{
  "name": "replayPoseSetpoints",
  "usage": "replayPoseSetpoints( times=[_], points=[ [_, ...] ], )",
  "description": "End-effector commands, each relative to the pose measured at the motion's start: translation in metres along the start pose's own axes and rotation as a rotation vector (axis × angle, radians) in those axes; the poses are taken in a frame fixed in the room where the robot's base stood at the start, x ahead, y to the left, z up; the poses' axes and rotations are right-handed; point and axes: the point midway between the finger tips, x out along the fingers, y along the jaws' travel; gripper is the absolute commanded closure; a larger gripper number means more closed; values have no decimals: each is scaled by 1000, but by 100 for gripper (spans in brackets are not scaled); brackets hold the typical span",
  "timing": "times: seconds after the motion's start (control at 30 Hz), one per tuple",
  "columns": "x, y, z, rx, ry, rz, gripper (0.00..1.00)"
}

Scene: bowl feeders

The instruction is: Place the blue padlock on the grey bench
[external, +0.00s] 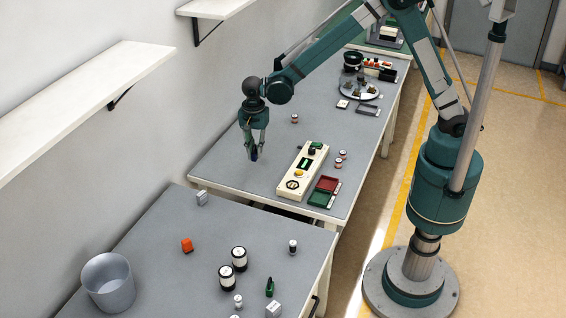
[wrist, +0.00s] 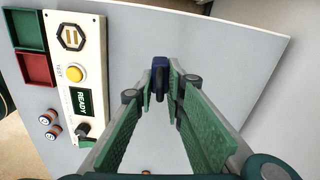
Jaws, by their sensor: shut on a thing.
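My gripper (external: 254,150) is shut on the blue padlock (external: 254,155), fingers pointing down, over the near left part of the grey bench (external: 230,165) with the control panel. In the wrist view, the dark blue padlock (wrist: 159,62) shows between the tips of my green fingers (wrist: 158,82). The fingers hide part of it. I cannot tell whether the padlock touches the bench top. A second grey-topped bench (external: 150,235) stands nearer the camera.
A cream control panel (external: 302,170) lies right of my gripper, with red (external: 327,184) and green (external: 320,199) trays beside it. The bench around the padlock is clear. The nearer bench holds a grey bucket (external: 108,283), an orange item (external: 187,245) and several small parts. Wall shelves (external: 85,105) hang left.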

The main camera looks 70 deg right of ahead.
Motion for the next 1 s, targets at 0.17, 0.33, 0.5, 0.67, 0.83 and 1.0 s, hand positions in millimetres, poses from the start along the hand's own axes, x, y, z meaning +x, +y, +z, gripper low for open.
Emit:
replayPoseSetpoints(
  times=[0.17,0.33,0.5,0.67,0.83,1.0],
  points=[
    [3,-7,-52,38,0,0,100],
    [5,-10,-99,70,0,0,100],
    [7,-11,-143,99,0,0,100],
    [9,-10,-172,118,0,0,100],
    [9,-9,-188,129,0,0,100],
    [9,-9,-191,131,0,0,100]
  ],
)
